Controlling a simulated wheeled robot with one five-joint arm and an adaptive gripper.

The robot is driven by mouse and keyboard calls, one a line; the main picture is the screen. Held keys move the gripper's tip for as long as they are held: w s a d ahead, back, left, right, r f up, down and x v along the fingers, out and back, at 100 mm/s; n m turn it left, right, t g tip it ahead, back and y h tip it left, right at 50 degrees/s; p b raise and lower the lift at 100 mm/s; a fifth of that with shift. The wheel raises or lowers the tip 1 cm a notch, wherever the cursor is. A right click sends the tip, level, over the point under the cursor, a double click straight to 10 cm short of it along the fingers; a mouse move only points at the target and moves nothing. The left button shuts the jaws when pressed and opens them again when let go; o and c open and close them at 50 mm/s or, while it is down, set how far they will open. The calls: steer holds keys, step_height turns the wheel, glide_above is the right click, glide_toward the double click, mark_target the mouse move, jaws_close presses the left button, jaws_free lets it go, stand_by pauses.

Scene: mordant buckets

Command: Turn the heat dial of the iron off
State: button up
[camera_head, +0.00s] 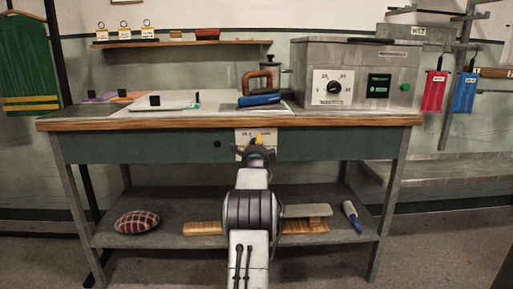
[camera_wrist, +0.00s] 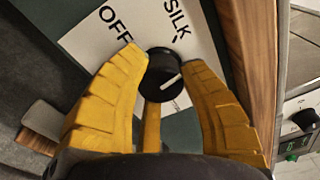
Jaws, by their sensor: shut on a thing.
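The heat dial (camera_wrist: 158,62) is a round black knob with a white pointer line, on a white plate (camera_wrist: 90,42) printed OFF and SILK. In the wrist view the pointer aims right and slightly up, away from OFF. My yellow gripper (camera_wrist: 163,75) is shut on the dial, one finger on each side. In the head view my gripper (camera_head: 257,146) is at the plate (camera_head: 242,136) on the table's front panel and hides the dial. The iron (camera_head: 260,99), with a brown handle and blue lower part, stands on the table above.
A grey box (camera_head: 306,58) with its own dial (camera_head: 334,87) and a green display stands on the table's right. A small black knob (camera_head: 217,144) is left of the plate. The wooden table edge (camera_head: 150,124) runs just above the plate. A plaid cushion (camera_head: 137,221) lies on the lower shelf.

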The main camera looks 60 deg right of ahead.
steer(key=shift+n, duration=0.8)
steer(key=o, duration=1.2)
steer(key=shift+v, duration=5.95)
